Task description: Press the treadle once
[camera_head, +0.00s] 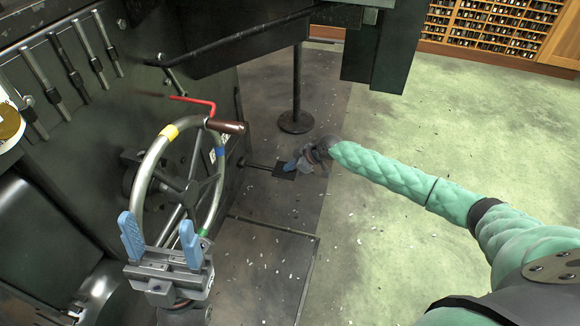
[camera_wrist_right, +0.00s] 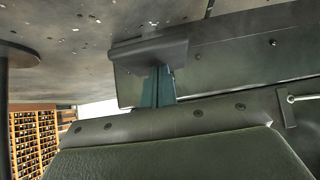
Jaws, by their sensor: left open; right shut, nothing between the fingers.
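The treadle (camera_head: 281,174) is a small dark plate low beside the machine, joined to it by a thin rod. My left gripper (camera_head: 160,240) is open and empty, in front of the handwheel.
The handwheel (camera_head: 147,172) with coloured marks and a red lever (camera_head: 196,101) stand on the left. A post with a round foot (camera_head: 296,122) is just behind the treadle. Type cases (camera_head: 495,25) line the back. The floor (camera_head: 420,235) at right is open.

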